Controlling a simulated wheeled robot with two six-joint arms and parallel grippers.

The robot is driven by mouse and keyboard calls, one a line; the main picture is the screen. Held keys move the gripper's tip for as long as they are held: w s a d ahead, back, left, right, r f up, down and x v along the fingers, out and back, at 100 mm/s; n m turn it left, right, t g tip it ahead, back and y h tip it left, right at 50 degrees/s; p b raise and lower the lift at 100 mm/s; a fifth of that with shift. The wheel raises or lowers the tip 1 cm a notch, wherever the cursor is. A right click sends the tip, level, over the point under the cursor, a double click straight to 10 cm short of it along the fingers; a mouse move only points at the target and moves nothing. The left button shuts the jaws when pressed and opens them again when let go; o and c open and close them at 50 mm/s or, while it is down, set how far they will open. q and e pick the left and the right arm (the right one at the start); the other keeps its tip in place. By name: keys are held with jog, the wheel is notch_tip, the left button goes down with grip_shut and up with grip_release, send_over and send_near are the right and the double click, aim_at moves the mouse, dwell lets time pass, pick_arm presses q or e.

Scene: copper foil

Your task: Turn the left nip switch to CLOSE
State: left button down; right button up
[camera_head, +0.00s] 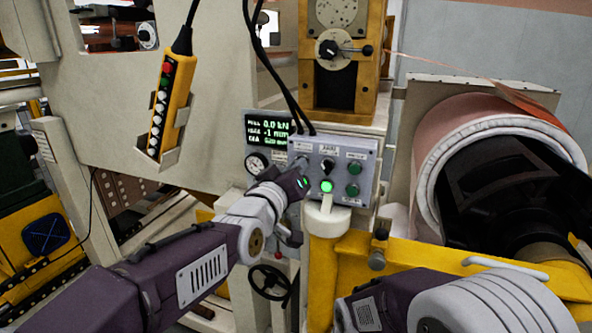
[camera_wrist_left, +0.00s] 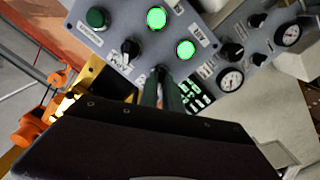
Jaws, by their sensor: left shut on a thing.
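The grey control panel (camera_head: 365,190) stands in the middle of the head view, with a black-handled selector (camera_head: 327,166) and green buttons. My left gripper (camera_head: 303,172) is at the panel's left part, just left of that selector. In the left wrist view my left gripper's narrow fingers (camera_wrist_left: 162,88) are close together against the panel (camera_wrist_left: 118,52), shut on the left nip switch. The fingers hide most of that switch, so its pointing direction cannot be read. A neighbouring black selector (camera_wrist_left: 131,48) and lit green buttons (camera_wrist_left: 186,50) show beside them. My right gripper is not in view.
A green-digit display (camera_head: 268,128) and a gauge (camera_head: 257,164) sit left of the panel. Black cables hang down to it. A yellow pendant (camera_head: 172,100) hangs at upper left. A copper roll (camera_head: 470,115) stands right. A yellow post (camera_head: 322,265) rises below the panel.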

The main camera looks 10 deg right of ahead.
pick_arm(q)
jog(key=c, duration=1.5)
grip_release()
jog(key=shift+c, duration=0.2)
jog(key=b+v, duration=0.1)
jog(key=v, duration=0.8)
jog(key=shift+b, duration=0.35)
